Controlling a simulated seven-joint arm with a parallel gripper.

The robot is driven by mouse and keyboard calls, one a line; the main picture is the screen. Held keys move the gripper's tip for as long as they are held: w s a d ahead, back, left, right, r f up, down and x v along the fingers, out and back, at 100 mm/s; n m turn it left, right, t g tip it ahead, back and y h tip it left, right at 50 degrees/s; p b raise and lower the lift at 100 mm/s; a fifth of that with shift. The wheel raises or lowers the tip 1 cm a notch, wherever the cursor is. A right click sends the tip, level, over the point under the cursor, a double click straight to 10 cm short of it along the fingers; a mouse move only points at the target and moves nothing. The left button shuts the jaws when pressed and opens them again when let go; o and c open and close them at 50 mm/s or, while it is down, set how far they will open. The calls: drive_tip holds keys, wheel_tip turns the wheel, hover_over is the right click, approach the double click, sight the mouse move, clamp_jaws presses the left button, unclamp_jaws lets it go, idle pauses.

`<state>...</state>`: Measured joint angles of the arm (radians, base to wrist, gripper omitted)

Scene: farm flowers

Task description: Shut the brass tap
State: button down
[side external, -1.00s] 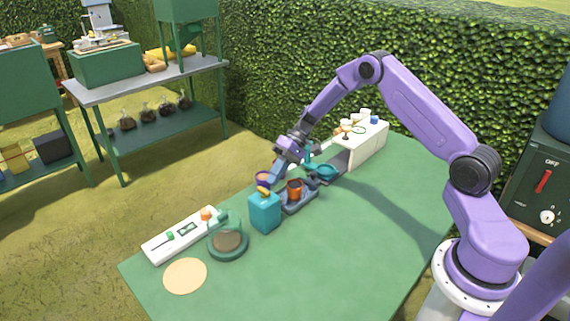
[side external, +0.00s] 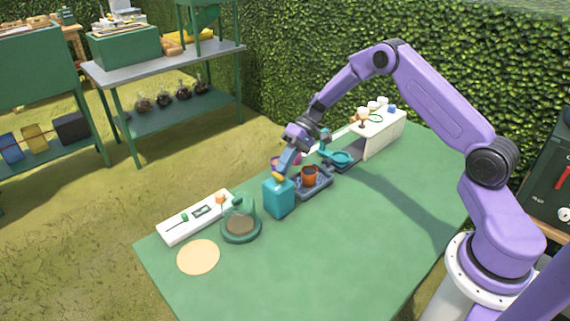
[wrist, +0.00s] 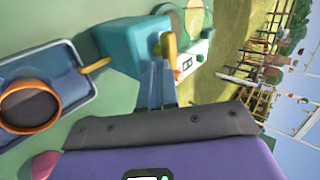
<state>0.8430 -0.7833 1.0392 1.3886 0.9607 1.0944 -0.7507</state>
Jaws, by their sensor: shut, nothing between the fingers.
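The brass tap (side external: 278,177) sits on top of a teal box (side external: 279,199) on the green table. In the wrist view its yellow handle (wrist: 168,45) stands at the box's edge. A brass spout (wrist: 97,66) sticks out from the box over a blue-grey tray. My gripper (side external: 283,168) is shut and empty, pointing down at the handle. In the wrist view the fingertips (wrist: 156,66) are right beside the handle; I cannot tell whether they touch it. The fingers partly hide the tap in the side view.
An orange pot (side external: 309,176) stands in the blue-grey tray (side external: 320,185) beside the box. A white stand (side external: 378,134) is at the back. The table's right side is clear.

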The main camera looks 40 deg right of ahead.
drive_tip(key=shift+w+a+n+g, duration=0.1)
drive_tip(key=shift+w+n+g, duration=0.05)
drive_tip(key=shift+n+g, duration=0.35)
drive_tip(key=shift+w+a+n+g+h, duration=0.2)
drive_tip(key=shift+n+g, duration=0.25)
drive_tip(key=shift+n, duration=0.15)
drive_tip(key=shift+w+a+n+g+h, duration=0.1)
drive_tip(key=shift+w+n+g, duration=0.1)
drive_tip(key=shift+n+g, duration=0.35)
drive_tip(key=n+g, duration=0.1)
drive_tip(key=n+h, duration=0.1)
drive_tip(key=a+n+g, duration=0.1)
drive_tip(key=n, duration=0.1)
drive_tip(key=shift+w+g, duration=0.3)
drive_tip(key=shift+w, duration=0.1)
drive_tip(key=shift+w+a, duration=0.25)
drive_tip(key=shift+a, duration=1.25)
drive_tip(key=shift+s+a, duration=0.1)
drive_tip(key=shift+a, duration=0.15)
drive_tip(key=v, duration=0.7)
drive_tip(key=shift+r, duration=0.2)
